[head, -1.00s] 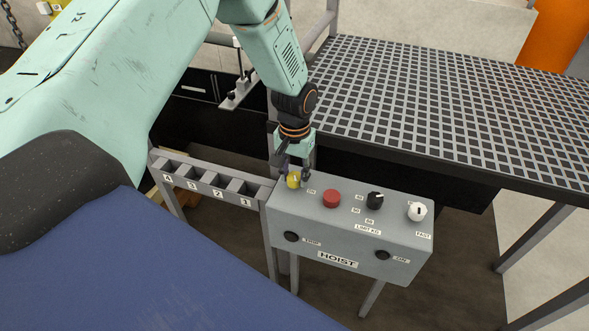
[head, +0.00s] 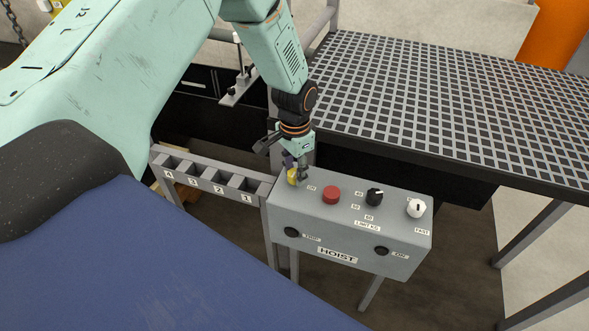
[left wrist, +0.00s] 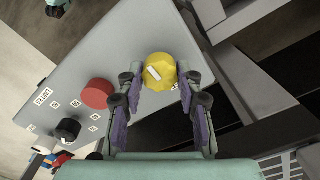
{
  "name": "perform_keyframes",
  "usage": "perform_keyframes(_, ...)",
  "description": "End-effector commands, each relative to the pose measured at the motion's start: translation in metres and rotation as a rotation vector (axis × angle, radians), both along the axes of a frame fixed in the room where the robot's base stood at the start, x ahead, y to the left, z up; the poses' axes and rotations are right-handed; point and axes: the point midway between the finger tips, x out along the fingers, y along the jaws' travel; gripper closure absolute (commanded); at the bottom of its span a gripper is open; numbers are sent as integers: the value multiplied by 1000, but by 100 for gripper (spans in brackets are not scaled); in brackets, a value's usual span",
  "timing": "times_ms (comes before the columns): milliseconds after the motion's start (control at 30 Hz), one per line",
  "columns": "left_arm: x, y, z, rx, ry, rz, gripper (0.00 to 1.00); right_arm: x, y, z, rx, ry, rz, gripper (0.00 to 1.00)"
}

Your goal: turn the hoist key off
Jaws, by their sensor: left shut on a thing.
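The hoist key is a yellow round knob (head: 292,177) at the left end of the top of the grey HOIST box (head: 330,232). My left gripper (head: 298,168) reaches down to it from above and is shut on it. In the left wrist view, the fingers (left wrist: 160,88) stand on either side of the yellow knob (left wrist: 165,62), whose white pointer mark shows.
A red button (head: 331,194), a black selector (head: 374,198) and a white knob (head: 415,208) stand right of the key. A numbered slotted rack (head: 210,178) adjoins the box at left. A grating table (head: 440,110) lies behind.

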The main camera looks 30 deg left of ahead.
Motion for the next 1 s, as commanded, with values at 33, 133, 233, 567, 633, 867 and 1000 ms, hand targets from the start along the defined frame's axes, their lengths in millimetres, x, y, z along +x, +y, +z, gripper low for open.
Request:
perform_keyframes(33,2,0,1,1,-8,-4,96,0,0,0,0,0,0,60)
perform_keyframes(133,2,0,1,2,-7,-5,96,0,0,0,0,0,0,60)
perform_keyframes(233,2,0,1,2,-7,-5,96,0,0,0,0,0,0,60)
perform_keyframes(567,2,0,1,0,-4,-4,48,0,0,0,0,0,0,60)
perform_keyframes(633,1,0,1,1,-4,-4,42,0,0,0,0,0,0,60)
perform_keyframes(867,0,0,0,1,-1,-4,42,0,0,0,0,0,0,60)
perform_keyframes(1000,1,0,6,0,-3,-3,42,0,0,0,0,0,0,60)
